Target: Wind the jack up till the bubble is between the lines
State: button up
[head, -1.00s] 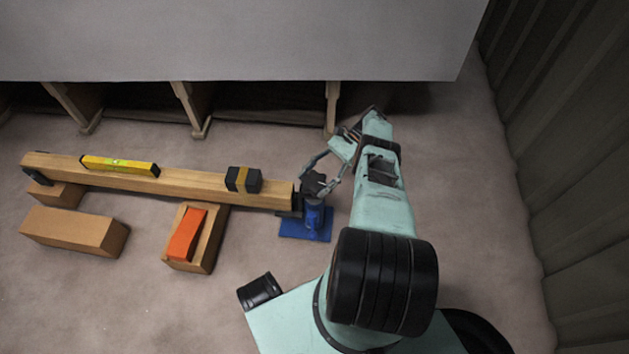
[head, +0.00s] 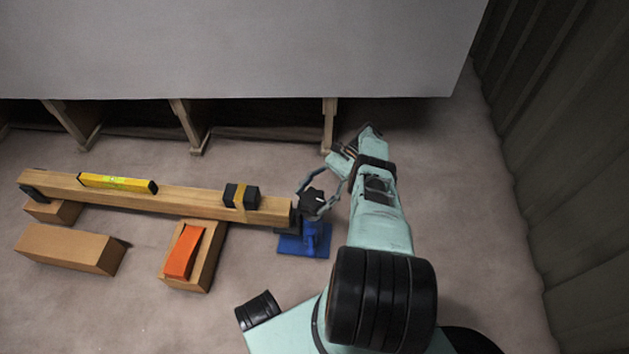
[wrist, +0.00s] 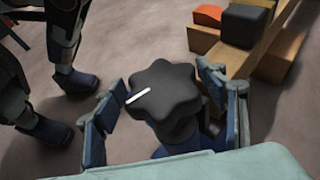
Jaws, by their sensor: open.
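The blue jack (head: 304,243) stands on the floor under the right end of the timber beam (head: 150,193). Its black star-shaped knob (head: 312,201) is on top; in the wrist view the knob (wrist: 164,92) shows a white mark pointing to the lower left. My gripper (head: 324,193) is at the knob. In the wrist view my open gripper (wrist: 160,110) has one finger on each side of the knob, with gaps visible. The yellow level (head: 117,183) lies on the beam's left part. Its bubble is too small to read.
An orange wedge (head: 183,251) lies on a wooden block (head: 206,264) below the beam. Another wooden block (head: 68,248) lies at left. A large grey panel (head: 230,50) overhangs the back.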

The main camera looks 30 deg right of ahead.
jog(key=shift+w+m+t, duration=0.25)
jog(key=shift+m+t, duration=0.05)
jog(key=shift+t, duration=0.1)
jog(key=shift+s+m+t+y, duration=0.2)
jog(key=shift+m+t+y, duration=0.1)
jog(key=shift+m+t, duration=0.55)
